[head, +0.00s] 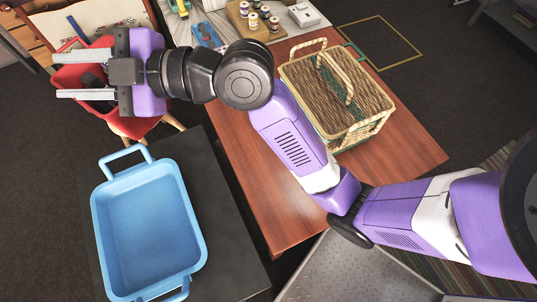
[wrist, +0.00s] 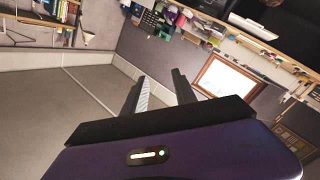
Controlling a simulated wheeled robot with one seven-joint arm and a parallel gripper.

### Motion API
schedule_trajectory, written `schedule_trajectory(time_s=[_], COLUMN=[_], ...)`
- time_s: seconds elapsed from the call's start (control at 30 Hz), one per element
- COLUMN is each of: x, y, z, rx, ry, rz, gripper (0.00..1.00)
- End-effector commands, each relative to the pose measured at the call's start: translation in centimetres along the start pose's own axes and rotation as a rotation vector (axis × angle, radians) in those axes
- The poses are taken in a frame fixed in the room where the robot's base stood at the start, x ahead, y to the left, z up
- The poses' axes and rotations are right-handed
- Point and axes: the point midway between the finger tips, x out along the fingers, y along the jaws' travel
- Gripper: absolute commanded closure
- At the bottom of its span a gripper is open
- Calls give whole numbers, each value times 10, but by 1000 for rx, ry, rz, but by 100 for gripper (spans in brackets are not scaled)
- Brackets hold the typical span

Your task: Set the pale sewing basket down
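The pale sewing basket (head: 372,75), of woven wicker with a brown lid, light rim and looped handles, sits upright on the wooden table in the head view. My arm crosses in front of its lower left side. My gripper (head: 62,76) is at the upper left, well away from the basket, over a red container. Its two fingers are apart with nothing visible between them. The wrist view also shows my gripper (wrist: 160,88) with its fingers spread and empty, facing the room. The basket does not show in the wrist view.
A blue tray (head: 150,232) stands on a dark surface at the lower left. Small jars on a wooden board (head: 240,22) and a white box (head: 304,15) are at the table's back. The wooden table (head: 400,160) is bare at the front right.

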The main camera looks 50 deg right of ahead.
Motion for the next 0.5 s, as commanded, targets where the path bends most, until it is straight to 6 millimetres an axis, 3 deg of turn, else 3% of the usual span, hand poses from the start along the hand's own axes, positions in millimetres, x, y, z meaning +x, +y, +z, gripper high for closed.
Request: schedule_trajectory(time_s=[0.27, 0.5], x=[-34, -97], y=[-41, -99], z=[40, 86], rx=[441, 700], ry=[-53, -170], rz=[257, 435], gripper=[67, 67])
